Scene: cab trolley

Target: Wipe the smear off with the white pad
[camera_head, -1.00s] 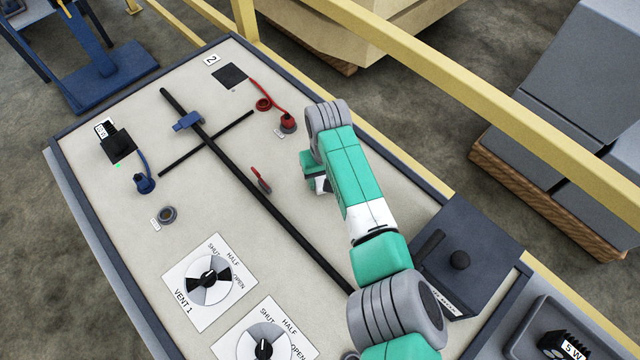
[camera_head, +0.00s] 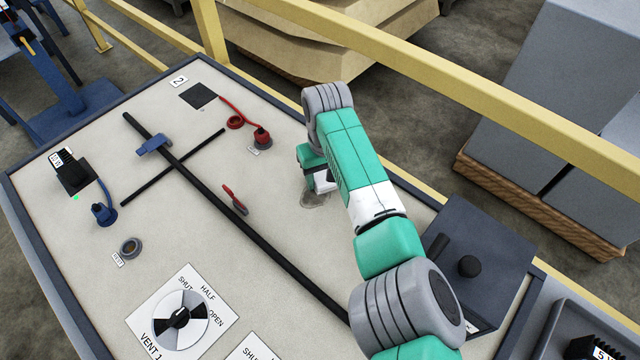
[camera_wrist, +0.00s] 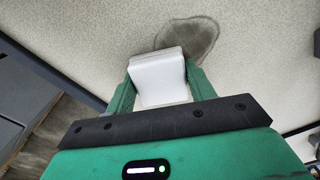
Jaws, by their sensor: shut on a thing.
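The smear is a dark grey, roundish patch (camera_wrist: 190,38) on the pale panel (camera_wrist: 110,25) in the wrist view. In the head view the smear (camera_head: 314,200) shows beside my gripper (camera_head: 318,182), partly hidden by it. My gripper (camera_wrist: 160,90) is shut on the white pad (camera_wrist: 158,78), which sits between the two green fingers. The pad's far end overlaps the near edge of the smear in the wrist view. I cannot tell whether the pad touches the panel.
A black rod (camera_head: 230,218) with a blue clamp (camera_head: 153,144) crosses the panel. A red lever (camera_head: 234,199) and red plug (camera_head: 262,138) are left of my gripper. A dark box with a knob (camera_head: 480,255) stands at right. A yellow rail (camera_head: 440,90) runs behind.

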